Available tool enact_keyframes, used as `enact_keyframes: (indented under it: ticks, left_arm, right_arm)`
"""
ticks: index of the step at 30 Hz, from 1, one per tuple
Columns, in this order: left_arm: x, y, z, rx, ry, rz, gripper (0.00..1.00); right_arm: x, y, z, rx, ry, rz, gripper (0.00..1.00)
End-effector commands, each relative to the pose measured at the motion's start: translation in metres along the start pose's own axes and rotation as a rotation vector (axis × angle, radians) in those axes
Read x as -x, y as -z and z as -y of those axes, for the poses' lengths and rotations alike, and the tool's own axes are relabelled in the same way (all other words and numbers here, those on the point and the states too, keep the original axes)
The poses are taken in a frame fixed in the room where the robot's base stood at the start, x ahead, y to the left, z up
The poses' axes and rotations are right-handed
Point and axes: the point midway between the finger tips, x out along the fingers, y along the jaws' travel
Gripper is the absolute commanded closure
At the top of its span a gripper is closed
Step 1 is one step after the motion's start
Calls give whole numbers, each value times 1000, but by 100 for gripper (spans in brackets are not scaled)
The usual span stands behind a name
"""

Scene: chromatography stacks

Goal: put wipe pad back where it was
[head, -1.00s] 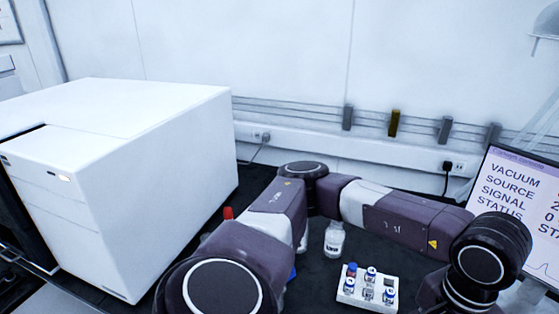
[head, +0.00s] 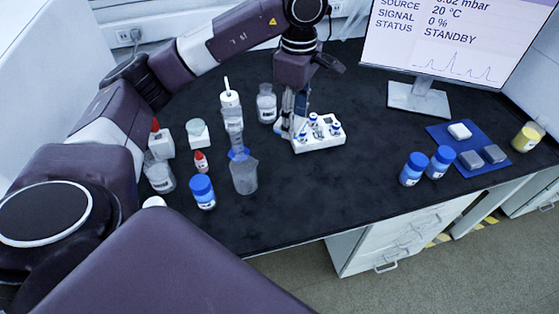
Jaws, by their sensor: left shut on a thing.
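My left gripper (head: 291,112) points down at the left end of the white vial rack (head: 322,146). I cannot tell which item is the wipe pad. My right gripper is not in view.
A clear bottle (head: 266,104) stands just left of the gripper. Two blue-capped jars (head: 414,168) stand by the mat. A monitor (head: 419,96) is behind. The front middle of the black bench is clear.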

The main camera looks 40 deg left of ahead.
Motion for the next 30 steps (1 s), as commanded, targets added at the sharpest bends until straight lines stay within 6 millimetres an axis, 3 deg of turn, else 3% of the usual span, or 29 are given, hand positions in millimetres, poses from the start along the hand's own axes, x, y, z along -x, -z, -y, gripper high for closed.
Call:
enact_keyframes:
  ticks: [6, 10, 15, 20, 30]
  left_arm:
    - [-8, 28, -25, 495, 3, 0, 70]
    - [-9, 37, -31, 660, 3, 0, 70]
    - [-19, 41, -33, 736, 5, -1, 70]
    - [-51, 41, -32, 738, 9, -5, 70]
    - [-139, 40, -32, 736, 7, -3, 70]
  right_arm:
    - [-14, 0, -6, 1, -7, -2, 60]
    - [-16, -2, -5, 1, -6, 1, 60]
    - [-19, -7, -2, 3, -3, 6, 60]
    - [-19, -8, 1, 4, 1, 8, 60]
    - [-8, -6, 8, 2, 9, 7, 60]
